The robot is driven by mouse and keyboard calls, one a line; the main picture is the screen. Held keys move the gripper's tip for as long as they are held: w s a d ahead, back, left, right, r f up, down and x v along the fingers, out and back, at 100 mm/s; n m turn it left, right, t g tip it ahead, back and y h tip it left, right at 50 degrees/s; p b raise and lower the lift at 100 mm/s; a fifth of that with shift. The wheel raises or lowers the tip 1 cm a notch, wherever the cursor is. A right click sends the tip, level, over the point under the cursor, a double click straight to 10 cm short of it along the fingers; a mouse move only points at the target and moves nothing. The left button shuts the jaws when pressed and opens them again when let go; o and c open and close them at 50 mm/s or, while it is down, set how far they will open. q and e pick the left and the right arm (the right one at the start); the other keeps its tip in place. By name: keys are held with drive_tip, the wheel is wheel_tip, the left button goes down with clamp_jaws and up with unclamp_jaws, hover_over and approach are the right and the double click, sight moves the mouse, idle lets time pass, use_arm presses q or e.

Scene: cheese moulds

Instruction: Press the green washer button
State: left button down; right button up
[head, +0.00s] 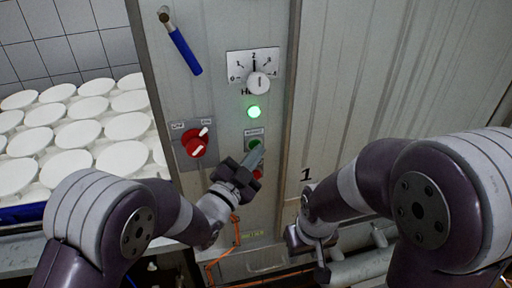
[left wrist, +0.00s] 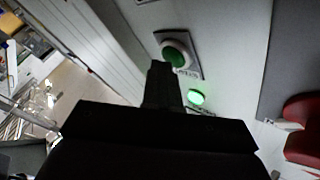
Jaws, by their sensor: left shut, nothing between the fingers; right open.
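The green washer button (head: 254,144) sits on the grey control panel, below a small label plate. It also shows in the left wrist view as a round green button in a pale ring (left wrist: 174,55). My left gripper (head: 256,156) is shut and empty, its fingertips pointing at the button. In the left wrist view the shut fingertips (left wrist: 160,68) overlap the button's edge; I cannot tell whether they touch it. My right gripper (head: 308,248) is open and empty, low in front of the panel's right side.
A lit green lamp (head: 254,112) is above the button, and a red button (head: 258,173) is below it, partly hidden by my gripper. A red rotary switch (head: 194,143), a dial (head: 258,82) and a blue-handled lever (head: 185,50) share the panel. White moulds (head: 75,134) stand left.

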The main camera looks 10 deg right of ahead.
use_arm(q)
drive_tip(key=shift+s, duration=0.1)
idle(0.3)
drive_tip(key=shift+s, duration=0.8)
drive_tip(key=s+b, duration=0.1)
drive_tip(key=s, duration=0.4)
drive_tip(key=shift+d, duration=0.1)
idle(0.5)
